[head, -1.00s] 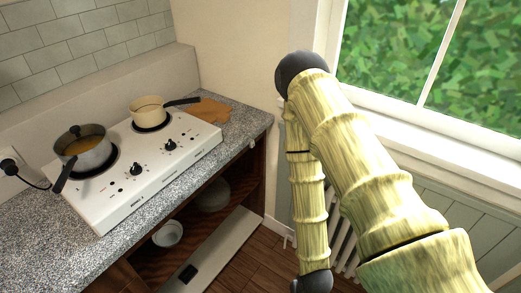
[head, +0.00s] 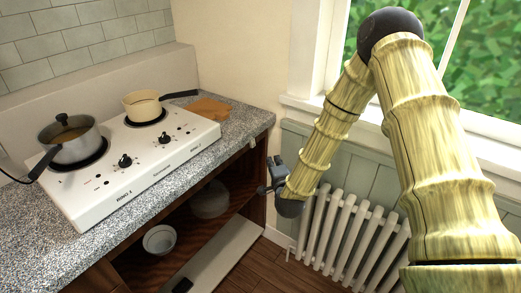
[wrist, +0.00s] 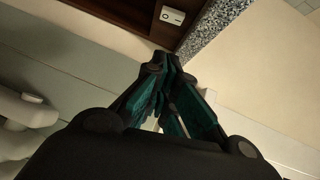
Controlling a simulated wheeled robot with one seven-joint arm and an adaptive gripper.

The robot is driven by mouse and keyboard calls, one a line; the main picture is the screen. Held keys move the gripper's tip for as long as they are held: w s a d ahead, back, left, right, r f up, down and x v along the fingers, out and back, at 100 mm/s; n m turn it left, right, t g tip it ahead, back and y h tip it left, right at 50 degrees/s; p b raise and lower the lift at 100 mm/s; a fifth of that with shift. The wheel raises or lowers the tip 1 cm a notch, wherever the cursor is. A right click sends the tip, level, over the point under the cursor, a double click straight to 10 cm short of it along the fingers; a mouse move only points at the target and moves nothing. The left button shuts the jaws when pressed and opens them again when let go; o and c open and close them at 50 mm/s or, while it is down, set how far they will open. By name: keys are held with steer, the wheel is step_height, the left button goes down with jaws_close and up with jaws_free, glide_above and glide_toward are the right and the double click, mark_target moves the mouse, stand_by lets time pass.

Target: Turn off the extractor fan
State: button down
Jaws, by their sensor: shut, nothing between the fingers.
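A small white rocker switch (wrist: 172,16) with dark markings sits on brown wood close to the counter edge, at the top of the wrist view. Which way it is pressed is too small to tell. No extractor fan is clearly recognisable. My gripper (wrist: 166,64) is shut and empty, its fingertips apart from the switch in the picture. In the head view my gripper (head: 264,190) is beside the cabinet's right end, below the countertop.
A white hob (head: 140,160) with a lidded steel pot (head: 72,145) and cream pan (head: 143,105) stands on the speckled countertop (head: 245,122). A bowl (head: 160,239) is on the open shelf below. A white radiator (head: 350,235) stands right of my gripper, under the window.

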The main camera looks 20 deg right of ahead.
steer(key=w+a+f+p, duration=0.1)
steer(key=w+f+p, duration=0.1)
steer(key=w, duration=1.1)
steer(key=shift+p, duration=0.6)
steer(key=shift+a, duration=0.1)
steer(key=shift+f, duration=0.15)
steer(key=s+d+f+b, duration=0.1)
steer(key=s+b, duration=0.4)
steer(key=s, duration=0.7)
steer(key=shift+s+f+m+t, duration=0.3)
steer(key=shift+s+f, duration=0.05)
steer(key=shift+f, duration=0.3)
